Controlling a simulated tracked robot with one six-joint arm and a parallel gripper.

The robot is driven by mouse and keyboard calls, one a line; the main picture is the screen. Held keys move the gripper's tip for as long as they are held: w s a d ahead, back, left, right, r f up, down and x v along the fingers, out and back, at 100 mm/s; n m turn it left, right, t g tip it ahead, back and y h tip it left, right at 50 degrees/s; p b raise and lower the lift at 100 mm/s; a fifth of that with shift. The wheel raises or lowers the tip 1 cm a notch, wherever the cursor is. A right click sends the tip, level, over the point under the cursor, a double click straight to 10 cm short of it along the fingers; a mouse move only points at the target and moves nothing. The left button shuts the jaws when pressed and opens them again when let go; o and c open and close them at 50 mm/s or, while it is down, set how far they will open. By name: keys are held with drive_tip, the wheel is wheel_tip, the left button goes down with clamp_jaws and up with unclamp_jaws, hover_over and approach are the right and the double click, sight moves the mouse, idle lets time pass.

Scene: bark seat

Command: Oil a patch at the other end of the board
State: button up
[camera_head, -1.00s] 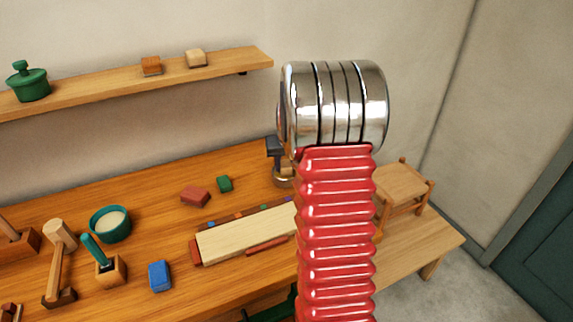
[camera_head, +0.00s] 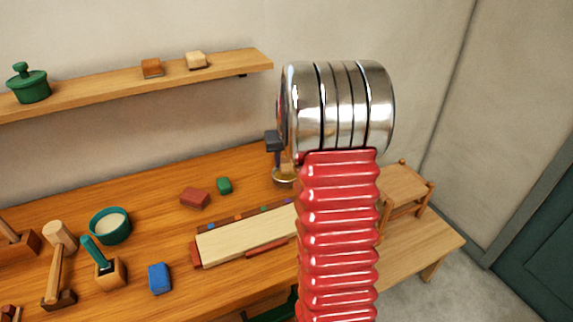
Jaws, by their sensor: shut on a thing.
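The pale board (camera_head: 246,237) lies on the bench, left of my red arm. A brown-red block (camera_head: 196,254) is at its left end, and its right end is hidden behind my arm. A small round dish with an amber tint (camera_head: 284,178) stands beyond the board, partly covered by my arm. A dark grey piece with a thin grey part below it, which looks like my gripper (camera_head: 275,151), shows just above the dish. The rest of my gripper is behind the steel joint. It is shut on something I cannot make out. I cannot see any oiled patch.
A blue block (camera_head: 160,278), a green-handled tool in a wooden block (camera_head: 110,272), a teal bowl (camera_head: 110,225) and a mallet (camera_head: 57,265) stand left of the board. A shelf (camera_head: 110,84) runs above.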

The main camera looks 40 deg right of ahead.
drive_tip(key=shift+r, duration=2.2)
